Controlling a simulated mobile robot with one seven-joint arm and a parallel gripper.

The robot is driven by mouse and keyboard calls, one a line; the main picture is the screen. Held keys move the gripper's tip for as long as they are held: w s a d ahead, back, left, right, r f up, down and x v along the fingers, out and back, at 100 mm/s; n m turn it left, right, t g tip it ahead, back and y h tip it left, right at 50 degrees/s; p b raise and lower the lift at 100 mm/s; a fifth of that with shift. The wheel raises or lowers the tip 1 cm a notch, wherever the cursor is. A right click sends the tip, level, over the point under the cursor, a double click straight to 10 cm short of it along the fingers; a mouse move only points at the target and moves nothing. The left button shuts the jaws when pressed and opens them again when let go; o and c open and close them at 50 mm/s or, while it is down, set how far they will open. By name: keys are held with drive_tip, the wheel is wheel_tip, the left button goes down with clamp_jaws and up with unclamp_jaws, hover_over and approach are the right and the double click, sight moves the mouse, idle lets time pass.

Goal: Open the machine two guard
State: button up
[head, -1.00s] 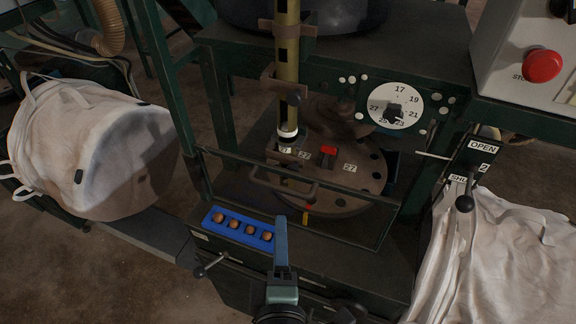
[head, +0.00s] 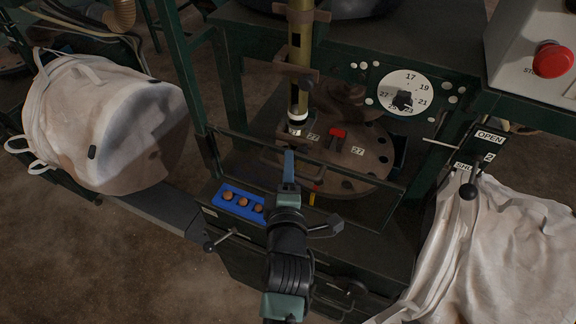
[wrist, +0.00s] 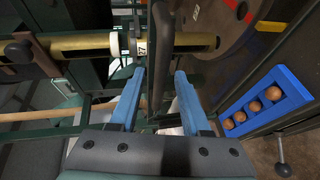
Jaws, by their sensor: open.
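The guard (head: 345,169) is a dark green frame across the front of the machine's round plate, and it stands low and closed-looking. Its dark handle is partly hidden behind my gripper in the head view. In the wrist view a dark handle bar (wrist: 161,45) runs between and just beyond the blue fingertips. My gripper (head: 289,154) is open in front of the guard; it also shows in the wrist view (wrist: 158,76). I cannot tell whether a finger touches the bar. A sign reading OPEN (head: 490,137) and a partly hidden SHUT stands at right, with a ball-ended lever (head: 468,190).
A blue tray (head: 222,203) of brown balls sits on the ledge below the guard. A brass tube (head: 300,55) stands above the round plate (head: 375,160). A number dial (head: 425,80) and red stop button (head: 552,60) are at right.

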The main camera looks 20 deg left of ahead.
drive_tip(key=shift+w, duration=0.1)
drive_tip(key=shift+c, duration=0.3)
clamp_jaws()
idle(1.2)
